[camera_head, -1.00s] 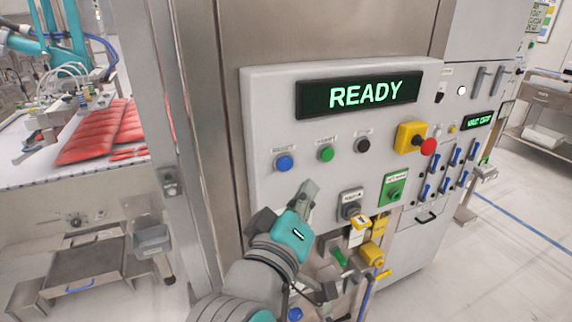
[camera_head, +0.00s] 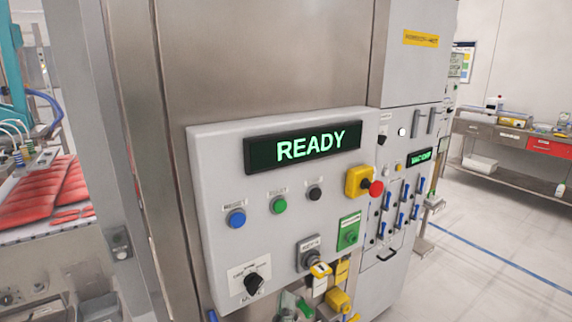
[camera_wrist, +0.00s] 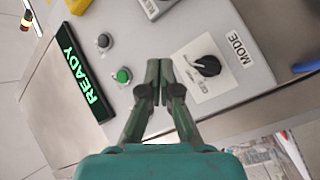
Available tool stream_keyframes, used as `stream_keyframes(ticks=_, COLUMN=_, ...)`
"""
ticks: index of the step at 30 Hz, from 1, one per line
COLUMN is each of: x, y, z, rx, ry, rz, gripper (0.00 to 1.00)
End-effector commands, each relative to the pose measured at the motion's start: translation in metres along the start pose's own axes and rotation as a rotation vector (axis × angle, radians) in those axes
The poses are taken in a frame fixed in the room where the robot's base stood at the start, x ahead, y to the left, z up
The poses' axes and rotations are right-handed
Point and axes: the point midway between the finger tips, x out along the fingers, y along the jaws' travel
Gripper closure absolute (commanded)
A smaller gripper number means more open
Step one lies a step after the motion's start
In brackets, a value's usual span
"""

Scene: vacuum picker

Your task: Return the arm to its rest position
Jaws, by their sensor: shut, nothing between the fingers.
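My gripper (camera_wrist: 159,75) shows in the wrist view, with its two fingers together and nothing between them. It is in front of the control panel (camera_wrist: 140,95), beside the black mode knob (camera_wrist: 207,66) and the green button (camera_wrist: 123,75). I cannot tell a gap to the panel exactly. My arm and gripper do not show in the head view. There the grey panel (camera_head: 205,165) has a lit display (camera_head: 303,149) reading READY, a blue button (camera_head: 236,218), a green button (camera_head: 279,205) and a black button (camera_head: 315,193).
A yellow box with a red stop button (camera_head: 376,188) sits on the panel's right. Blue-handled levers (camera_head: 397,208) are further right. Red packs (camera_head: 40,195) lie on a conveyor at the left. A workbench (camera_head: 515,150) stands at the back right, with open floor (camera_head: 490,260) before it.

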Motion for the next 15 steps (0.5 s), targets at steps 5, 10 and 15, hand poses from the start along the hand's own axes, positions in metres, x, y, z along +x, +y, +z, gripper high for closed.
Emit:
stream_keyframes(ticks=5, x=-0.018, y=-0.031, z=0.060, rx=0.009, ry=0.016, rz=-0.072, gripper=1.00)
stream_keyframes(ticks=10, x=-0.043, y=-0.054, z=0.110, rx=0.049, ry=0.024, rz=-0.141, gripper=1.00)
stream_keyframes(ticks=15, x=-0.076, y=-0.071, z=0.156, rx=0.113, ry=0.020, rz=-0.205, gripper=1.00)
